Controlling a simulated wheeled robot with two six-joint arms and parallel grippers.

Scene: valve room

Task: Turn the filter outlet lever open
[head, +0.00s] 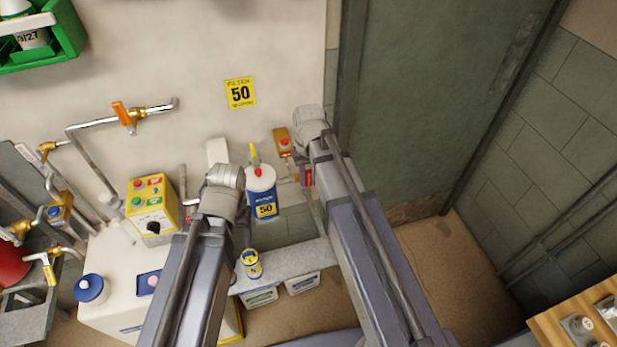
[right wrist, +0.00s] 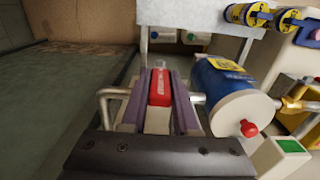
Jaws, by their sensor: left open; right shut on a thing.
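The filter is a blue cylinder (head: 263,198) with a white cap, a red knob and a yellow "50" label. It also shows right of my fingers in the right wrist view (right wrist: 225,95). A red lever (right wrist: 160,87) sits between the purple fingers of my right gripper (right wrist: 161,80), which is shut on it. The lever points away from the camera, across the line of the pipe beside the filter. In the head view, red shows (head: 308,176) beside my right arm. My left gripper (head: 226,180) is left of the filter, open; its fingers are largely hidden.
A yellow button box (head: 152,203) and a white tank (head: 115,275) stand left. A bent metal pipe (right wrist: 108,98) lies close left of my right gripper. A grey shelf (head: 285,265) carries a small yellow-blue can (head: 250,262). A green door (head: 430,90) is right.

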